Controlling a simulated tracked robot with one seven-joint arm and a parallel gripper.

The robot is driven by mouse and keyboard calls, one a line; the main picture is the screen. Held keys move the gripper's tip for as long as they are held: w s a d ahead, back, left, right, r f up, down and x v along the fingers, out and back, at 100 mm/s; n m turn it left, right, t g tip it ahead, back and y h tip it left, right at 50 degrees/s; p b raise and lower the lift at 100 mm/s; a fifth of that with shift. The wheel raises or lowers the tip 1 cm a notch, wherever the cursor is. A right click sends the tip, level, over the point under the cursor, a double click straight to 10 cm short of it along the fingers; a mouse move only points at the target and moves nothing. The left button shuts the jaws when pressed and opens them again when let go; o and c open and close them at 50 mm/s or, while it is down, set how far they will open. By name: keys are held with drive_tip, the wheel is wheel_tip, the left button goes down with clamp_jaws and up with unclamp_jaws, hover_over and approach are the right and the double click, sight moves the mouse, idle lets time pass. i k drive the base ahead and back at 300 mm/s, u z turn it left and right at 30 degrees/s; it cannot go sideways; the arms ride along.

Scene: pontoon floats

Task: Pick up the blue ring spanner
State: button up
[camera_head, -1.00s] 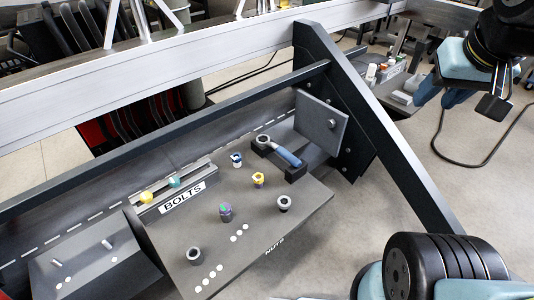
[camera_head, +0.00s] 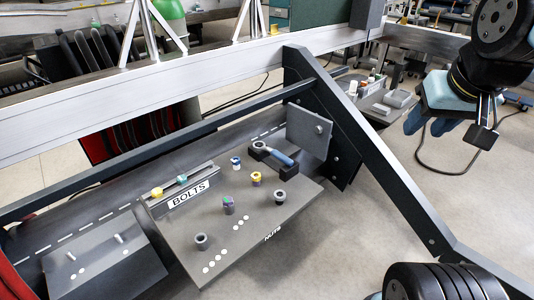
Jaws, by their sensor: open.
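The blue ring spanner (camera_head: 278,156) lies at the back right of the grey work board, resting on a black holder (camera_head: 285,170). Its handle is blue and its ring end is dark grey, pointing left. My gripper (camera_head: 428,126) is at the upper right, well to the right of the spanner and apart from it. Its blue fingers are open and hold nothing that I can see.
The board (camera_head: 255,220) carries several nuts, with a bolts rack (camera_head: 185,188) at its left. A grey plate (camera_head: 310,132) and a dark slanted beam (camera_head: 380,165) stand between the spanner and my gripper. Open floor lies to the right.

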sight(281, 158)
drive_tip(key=z, duration=0.15)
drive_tip(key=i, duration=0.9)
drive_tip(key=u, duration=0.1)
